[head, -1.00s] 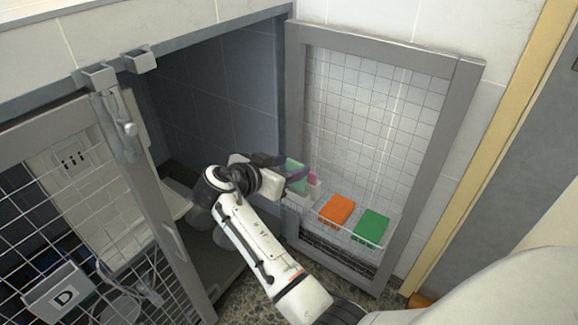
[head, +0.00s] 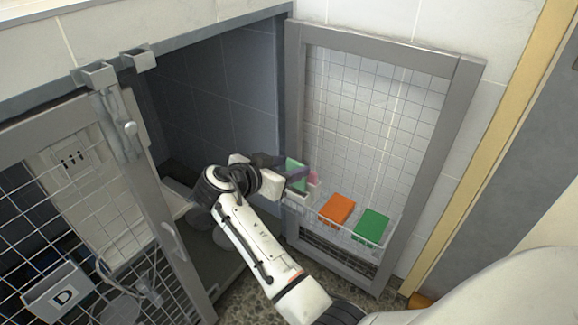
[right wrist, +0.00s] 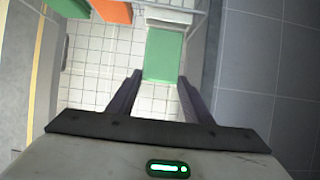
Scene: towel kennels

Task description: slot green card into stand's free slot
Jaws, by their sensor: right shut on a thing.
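A green card (head: 296,174) is held in my right gripper (head: 299,171), just left of the wire rack on the open mesh door. In the right wrist view the green card (right wrist: 163,54) stands between the two dark fingers of my right gripper (right wrist: 160,77), which are shut on it. The wire rack (head: 352,243), seemingly the stand, holds an orange card (head: 337,209) and another green card (head: 373,227). A pale piece with pink on it shows behind the held card, partly hidden. I cannot make out a free slot clearly. My left gripper is not in view.
The rack hangs low on the grey-framed mesh door (head: 465,95). The dark kennel opening (head: 225,100) lies left of it. Tiled wall lies behind.

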